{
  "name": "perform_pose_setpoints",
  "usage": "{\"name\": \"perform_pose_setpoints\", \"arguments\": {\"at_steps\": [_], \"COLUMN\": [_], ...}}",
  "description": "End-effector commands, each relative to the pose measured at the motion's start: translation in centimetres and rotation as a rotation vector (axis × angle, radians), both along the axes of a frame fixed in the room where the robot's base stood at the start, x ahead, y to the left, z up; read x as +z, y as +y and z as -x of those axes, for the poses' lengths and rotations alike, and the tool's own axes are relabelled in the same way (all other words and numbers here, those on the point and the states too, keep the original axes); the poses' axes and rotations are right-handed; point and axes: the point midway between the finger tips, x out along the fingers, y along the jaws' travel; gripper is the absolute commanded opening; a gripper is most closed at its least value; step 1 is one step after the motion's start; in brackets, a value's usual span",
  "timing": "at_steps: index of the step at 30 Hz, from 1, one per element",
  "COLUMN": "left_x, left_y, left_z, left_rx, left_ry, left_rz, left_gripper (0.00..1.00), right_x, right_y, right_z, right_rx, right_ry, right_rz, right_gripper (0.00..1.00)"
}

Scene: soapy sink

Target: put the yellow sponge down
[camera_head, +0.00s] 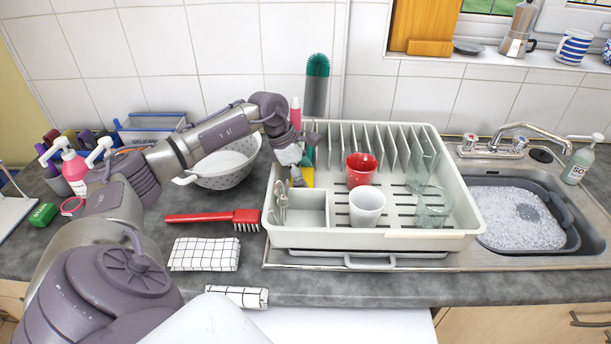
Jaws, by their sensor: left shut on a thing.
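My left arm comes in from the left and reaches over the left end of the dish rack (455,190). My left gripper (303,172) points down there, above the cutlery holder (309,200). It is shut on the yellow sponge (308,176), which shows as a small yellow patch with green above it. The gripper hides part of the sponge. I cannot tell whether the sponge touches the rack. My right gripper is not in view.
A red cup (361,169), a white cup (367,206) and clear glasses (432,207) stand in the rack. A red brush (213,217) and checked cloth (204,254) lie left of it. A white colander (222,170) stands behind the brush. The sink (514,216) holds suds.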

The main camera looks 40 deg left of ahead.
Motion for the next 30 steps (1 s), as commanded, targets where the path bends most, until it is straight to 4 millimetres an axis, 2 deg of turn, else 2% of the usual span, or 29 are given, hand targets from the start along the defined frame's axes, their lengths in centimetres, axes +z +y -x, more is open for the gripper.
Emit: {"name": "perform_pose_setpoints", "arguments": {"at_steps": [3,4,5,17,19,23,30], "left_x": [-0.4,-0.4,-0.3,0.3,0.6,2.6,7.6], "left_y": [0.0,0.0,0.0,0.0,0.3,1.0,2.6], "left_z": [0.0,0.0,0.0,0.0,0.1,0.7,1.9], "left_rx": [0.0,0.0,0.0,0.001,0.001,0.003,0.003], "left_ry": [0.0,0.0,0.0,0.0,-0.002,-0.005,-0.006], "left_rz": [0.0,0.0,0.0,0.0,-0.002,-0.003,-0.001], "left_gripper": [0.65,0.94,0.99,1.0,1.0,1.0,1.0], "right_x": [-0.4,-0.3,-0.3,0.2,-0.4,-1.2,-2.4], "right_y": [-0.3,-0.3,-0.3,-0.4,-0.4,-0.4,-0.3], "right_z": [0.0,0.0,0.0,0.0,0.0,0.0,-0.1], "right_rx": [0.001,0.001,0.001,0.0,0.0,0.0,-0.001], "right_ry": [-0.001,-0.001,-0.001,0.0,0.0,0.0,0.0], "right_rz": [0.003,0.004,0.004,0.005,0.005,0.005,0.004], "right_gripper": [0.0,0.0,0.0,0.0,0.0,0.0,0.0]}}
